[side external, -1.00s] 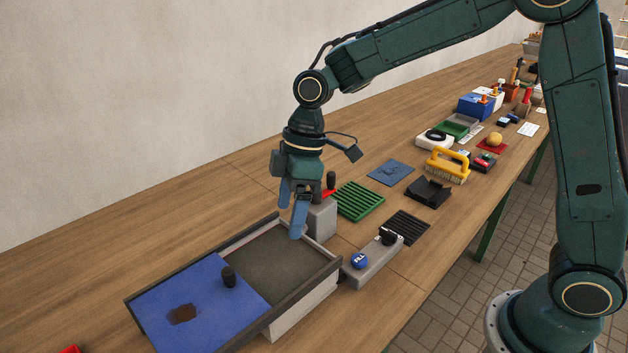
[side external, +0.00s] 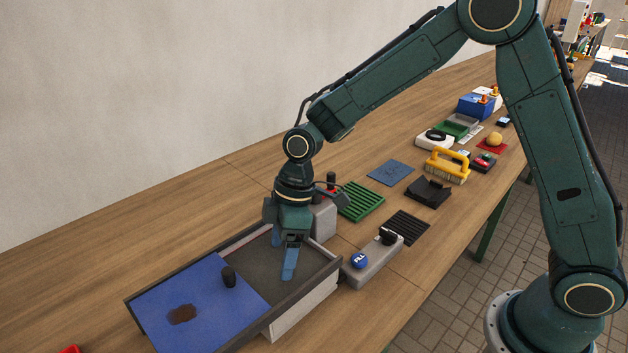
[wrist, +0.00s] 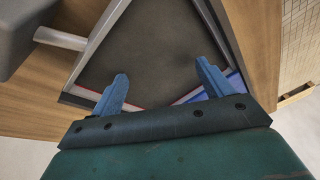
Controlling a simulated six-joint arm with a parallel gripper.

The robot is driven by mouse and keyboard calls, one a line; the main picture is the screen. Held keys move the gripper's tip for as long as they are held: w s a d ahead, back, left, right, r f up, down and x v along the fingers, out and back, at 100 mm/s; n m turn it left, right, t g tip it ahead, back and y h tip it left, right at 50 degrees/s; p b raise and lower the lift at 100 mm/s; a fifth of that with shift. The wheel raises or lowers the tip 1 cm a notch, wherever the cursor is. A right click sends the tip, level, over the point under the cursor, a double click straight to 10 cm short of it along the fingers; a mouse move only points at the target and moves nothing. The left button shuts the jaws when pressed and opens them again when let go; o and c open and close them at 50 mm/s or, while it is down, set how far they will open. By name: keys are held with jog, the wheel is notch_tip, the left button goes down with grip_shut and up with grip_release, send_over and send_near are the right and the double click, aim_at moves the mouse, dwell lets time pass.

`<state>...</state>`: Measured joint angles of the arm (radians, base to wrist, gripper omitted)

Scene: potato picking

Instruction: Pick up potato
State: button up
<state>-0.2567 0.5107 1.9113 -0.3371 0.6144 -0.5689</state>
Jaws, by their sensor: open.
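My gripper (side external: 282,258) points down over the open dark half of a box (side external: 325,264) at the front of the bench. Its two blue fingers are spread with nothing between them; the wrist view shows the gripper (wrist: 162,70) over a bare dark box floor (wrist: 150,45). I see no clear potato there. A blue sliding lid (side external: 190,300) with a black knob (side external: 229,277) and a brown patch (side external: 182,314) covers the left half. A yellowish round thing (side external: 495,139) lies on a red mat far to the right; I cannot tell whether it is a potato.
A grey block (side external: 324,220) stands at the box's back right corner. A grey control bar (side external: 372,268) with a blue button lies right of the box. A green grille (side external: 359,201), a yellow-handled brush (side external: 447,164) and other items line the bench. Bare wood lies behind the box.

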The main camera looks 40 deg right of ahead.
aim_at(276, 270)
jog(key=shift+x, duration=2.6)
jog(key=shift+w, duration=0.15)
jog(key=c, duration=1.1)
jog(key=shift+c, duration=0.2)
jog(key=shift+r, duration=0.15)
notch_tip(276, 270, up, 20)
